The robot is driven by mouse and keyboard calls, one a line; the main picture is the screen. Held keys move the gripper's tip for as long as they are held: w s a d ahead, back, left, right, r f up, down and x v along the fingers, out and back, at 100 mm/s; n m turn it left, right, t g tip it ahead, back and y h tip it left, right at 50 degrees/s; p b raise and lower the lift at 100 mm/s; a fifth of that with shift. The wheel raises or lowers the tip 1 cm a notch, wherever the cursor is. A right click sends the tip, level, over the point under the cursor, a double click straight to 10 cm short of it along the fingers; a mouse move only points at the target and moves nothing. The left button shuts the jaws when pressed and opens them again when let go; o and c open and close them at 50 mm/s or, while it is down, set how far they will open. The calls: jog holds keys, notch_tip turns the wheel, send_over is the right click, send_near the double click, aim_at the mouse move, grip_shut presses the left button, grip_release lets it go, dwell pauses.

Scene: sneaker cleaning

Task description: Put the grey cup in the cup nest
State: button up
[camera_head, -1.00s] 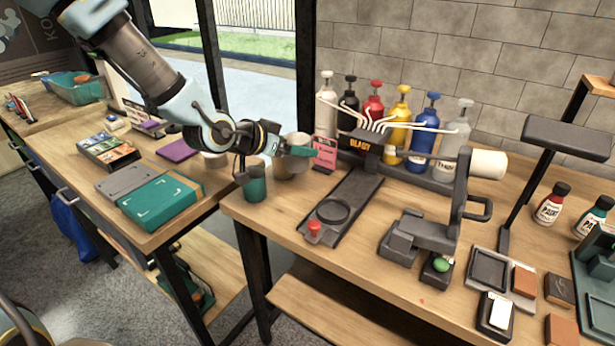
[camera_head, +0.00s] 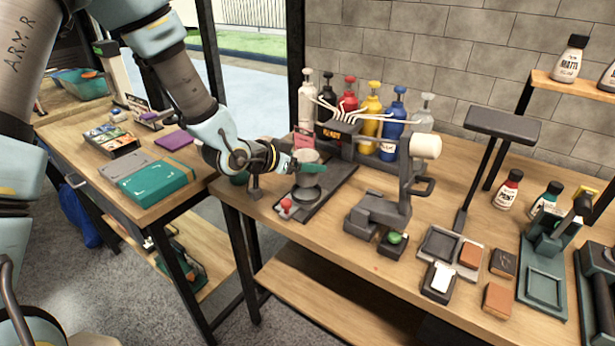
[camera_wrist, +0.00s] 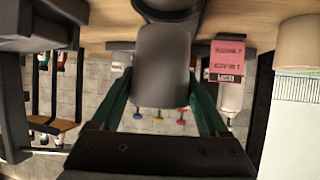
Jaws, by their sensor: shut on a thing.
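The grey cup (camera_head: 306,156) is upright between the teal fingers of my gripper (camera_head: 308,168), which is shut on it. In the wrist view the grey cup (camera_wrist: 163,62) fills the space between the fingers (camera_wrist: 162,92). The cup nest, a dark ring (camera_head: 305,194) on a long black base, lies directly below the cup. In the wrist view a dark round part (camera_wrist: 172,6) shows at the cup's far end. I cannot tell whether the cup's bottom touches the ring.
A red knob (camera_head: 286,206) stands at the base's front end. Pump bottles (camera_head: 370,115) stand behind. A dark press (camera_head: 385,205) with a green button is to the right.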

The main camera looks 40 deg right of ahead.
aim_at(297, 176)
jog(key=shift+f+p, duration=0.5)
jog(key=shift+f, duration=1.6)
jog(key=shift+f, duration=0.2)
jog(key=o, duration=1.2)
jog(key=shift+r, duration=0.25)
jog(key=shift+w+a, duration=0.1)
jog(key=shift+a, duration=0.25)
jog(key=b+v, duration=0.2)
jog(key=v, duration=0.9)
jog(key=shift+b, duration=0.35)
